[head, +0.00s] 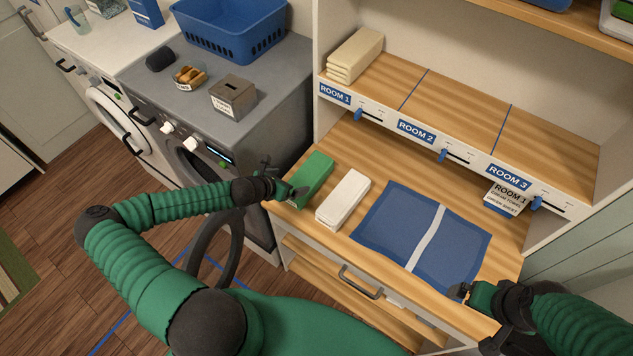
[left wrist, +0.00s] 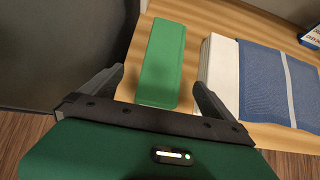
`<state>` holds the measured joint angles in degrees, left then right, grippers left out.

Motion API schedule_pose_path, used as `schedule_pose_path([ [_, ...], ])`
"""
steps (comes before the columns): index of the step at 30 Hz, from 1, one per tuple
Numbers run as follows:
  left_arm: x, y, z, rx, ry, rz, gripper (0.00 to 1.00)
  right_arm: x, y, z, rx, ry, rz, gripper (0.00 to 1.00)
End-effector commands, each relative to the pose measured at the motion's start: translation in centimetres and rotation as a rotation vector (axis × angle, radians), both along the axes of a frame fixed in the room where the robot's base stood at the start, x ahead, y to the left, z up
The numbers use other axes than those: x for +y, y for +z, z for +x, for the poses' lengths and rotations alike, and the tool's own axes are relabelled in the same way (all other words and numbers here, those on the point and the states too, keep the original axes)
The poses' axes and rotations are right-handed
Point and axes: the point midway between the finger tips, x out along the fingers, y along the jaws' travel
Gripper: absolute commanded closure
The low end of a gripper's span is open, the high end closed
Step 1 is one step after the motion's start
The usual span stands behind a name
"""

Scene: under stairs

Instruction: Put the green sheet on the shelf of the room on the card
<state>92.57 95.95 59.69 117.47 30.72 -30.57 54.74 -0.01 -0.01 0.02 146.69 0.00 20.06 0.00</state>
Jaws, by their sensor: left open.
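The folded green sheet (head: 311,179) lies on the wooden counter, left of a folded white cloth (head: 343,199). My left gripper (head: 283,188) is open at the sheet's left end. In the left wrist view, the green sheet (left wrist: 163,62) lies ahead between the two spread fingers of the left gripper (left wrist: 155,95). The card (head: 507,197) reads ROOM 1, cream towel, green sheet. The shelf (head: 455,103) has three sections labelled ROOM 1, ROOM 2 and ROOM 3. Folded cream towels (head: 355,55) lie in the ROOM 1 section. My right gripper (head: 467,293) is by the counter's front right; its jaws are unclear.
A blue cloth with a pale stripe (head: 377,223) lies flat on the counter. Blue-handled sliders (head: 443,154) stick out under the shelf labels. A drawer handle (head: 360,283) juts from the counter front. Washing machines with a blue basket (head: 229,30) stand left. ROOM 2 and ROOM 3 sections are bare.

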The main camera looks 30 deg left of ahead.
Motion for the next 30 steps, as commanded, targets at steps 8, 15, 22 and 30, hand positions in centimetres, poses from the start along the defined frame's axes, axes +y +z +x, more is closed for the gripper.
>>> schedule_pose_path([
  [8, -1.6, -4.4, 4.9, 0.000, -0.007, 0.007, 0.00, 0.0, 1.4, 0.0, -0.001, 0.000, 0.000, 0.02],
  [15, -1.7, -6.2, 6.5, 0.000, -0.008, 0.008, 0.00, 0.0, 2.3, 0.0, 0.000, -0.001, 0.000, 0.02],
  [22, -1.5, -9.3, 8.9, 0.001, -0.009, 0.006, 0.00, 0.0, 3.4, 0.0, 0.000, -0.001, 0.000, 0.02],
  [30, -1.4, -9.8, 9.1, 0.000, -0.008, 0.010, 0.00, 0.0, 3.3, 0.0, 0.000, 0.000, 0.000, 0.02],
])
